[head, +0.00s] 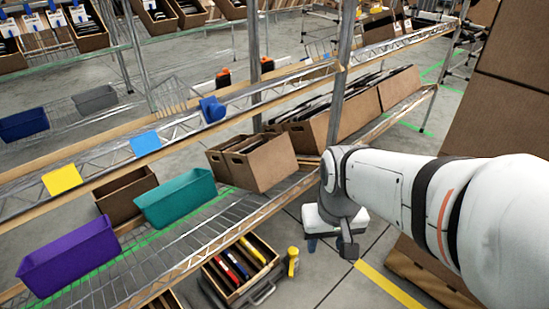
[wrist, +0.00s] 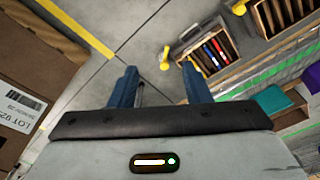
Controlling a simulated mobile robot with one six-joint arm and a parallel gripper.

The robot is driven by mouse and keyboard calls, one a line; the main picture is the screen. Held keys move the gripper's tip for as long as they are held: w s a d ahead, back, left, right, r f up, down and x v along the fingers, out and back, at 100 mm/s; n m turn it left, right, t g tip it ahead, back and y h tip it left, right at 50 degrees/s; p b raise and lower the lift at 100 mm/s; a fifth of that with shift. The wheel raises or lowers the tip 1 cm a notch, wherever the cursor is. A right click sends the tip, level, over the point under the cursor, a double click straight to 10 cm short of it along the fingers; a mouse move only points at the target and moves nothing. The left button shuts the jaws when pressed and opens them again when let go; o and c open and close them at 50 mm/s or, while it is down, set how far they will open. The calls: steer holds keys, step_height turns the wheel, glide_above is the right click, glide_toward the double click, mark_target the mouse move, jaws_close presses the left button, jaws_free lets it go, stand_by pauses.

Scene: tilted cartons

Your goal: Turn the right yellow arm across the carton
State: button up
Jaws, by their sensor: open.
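An open carton (head: 232,285) with several coloured flat items in it sits tilted, low beyond the shelf edge. One yellow arm (head: 292,262) stands beside its right side. The wrist view shows the carton (wrist: 262,18) at the upper right, with this yellow arm (wrist: 164,60) near the gripper side and a second yellow arm (wrist: 238,9) at the top edge. In the head view I cannot make out the second arm. My gripper (head: 327,244) is open and empty, right of the carton and apart from it. Its blue fingers also show in the wrist view (wrist: 160,84).
A wire shelf (head: 190,240) with purple (head: 68,260) and teal (head: 177,200) bins runs left of and above the carton. Tall brown boxes (head: 515,90) stand at the right. Open floor with a yellow line (head: 392,285) lies below my arm.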

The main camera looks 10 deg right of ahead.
steer(key=o, duration=0.3)
steer(key=shift+m, duration=0.6)
steer(key=w, duration=0.2)
steer(key=w+p, duration=0.1)
steer(key=w, duration=0.2)
steer(key=shift+w+a+p, duration=0.25)
steer(key=shift+w+p, duration=0.05)
steer(key=shift+w, duration=0.05)
steer(key=m+p, duration=0.8)
glide_above(293, 250)
step_height(293, 250, down, 26)
step_height(293, 250, down, 19)
steer(key=m+g, duration=0.1)
steer(key=m, duration=0.1)
steer(key=shift+f+m+b, duration=0.15)
steer(key=shift+m+b, duration=0.15)
steer(key=shift+f, duration=0.55)
steer(key=shift+c, duration=0.5)
steer(key=shift+d, duration=0.1)
jaws_close()
